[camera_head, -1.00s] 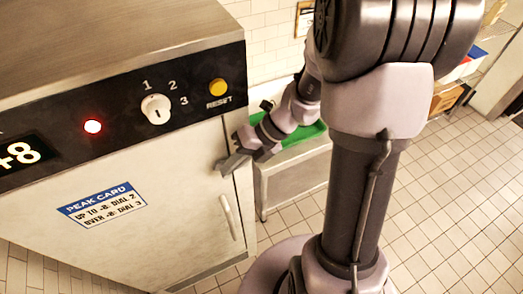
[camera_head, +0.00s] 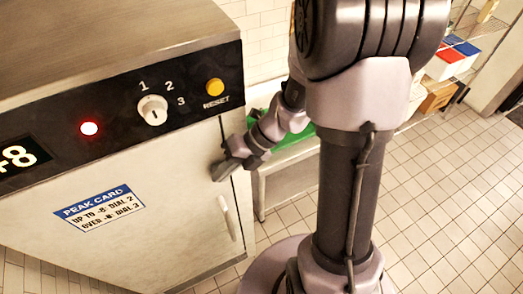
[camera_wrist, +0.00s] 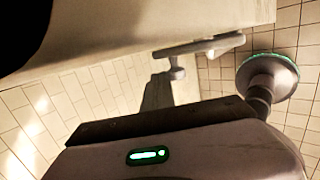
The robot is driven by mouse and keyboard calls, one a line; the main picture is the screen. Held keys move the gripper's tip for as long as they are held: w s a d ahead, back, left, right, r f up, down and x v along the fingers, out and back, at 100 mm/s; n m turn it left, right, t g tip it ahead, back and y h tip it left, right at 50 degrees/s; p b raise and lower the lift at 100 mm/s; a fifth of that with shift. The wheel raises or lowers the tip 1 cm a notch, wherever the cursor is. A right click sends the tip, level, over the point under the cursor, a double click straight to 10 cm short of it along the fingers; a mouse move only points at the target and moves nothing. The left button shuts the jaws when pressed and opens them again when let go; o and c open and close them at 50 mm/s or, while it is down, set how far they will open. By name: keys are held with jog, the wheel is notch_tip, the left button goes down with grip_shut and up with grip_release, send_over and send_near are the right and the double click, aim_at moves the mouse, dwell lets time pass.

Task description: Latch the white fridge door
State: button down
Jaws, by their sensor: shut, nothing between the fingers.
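The white fridge door (camera_head: 150,220) fills the lower left of the head view. It looks flush or nearly flush with the cabinet, with a dark line along its upper right edge; I cannot tell whether it is latched. Its pale handle (camera_head: 230,217) is low near that edge, and shows in the wrist view (camera_wrist: 205,46). My gripper (camera_head: 222,170) is shut and empty, at the door's right edge above the handle; contact is unclear. In the wrist view its dark fingers (camera_wrist: 157,95) point toward the handle's mount.
Above the door, a black panel carries a red light (camera_head: 89,128), a dial (camera_head: 152,109), a yellow reset button (camera_head: 214,87) and a +8 display (camera_head: 22,157). A peak card (camera_head: 98,206) is on the door. A green tray (camera_head: 296,137) stands behind my arm.

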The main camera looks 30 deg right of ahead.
jog(key=shift+r, duration=0.1)
notch_tip(320, 180, up, 14)
jog(key=s+d+p, duration=0.1)
jog(key=s+p, duration=0.1)
jog(key=p, duration=0.3)
jog(key=shift+d+f+p, duration=0.2)
jog(key=shift+d+p, duration=0.05)
jog(key=shift+p, duration=0.05)
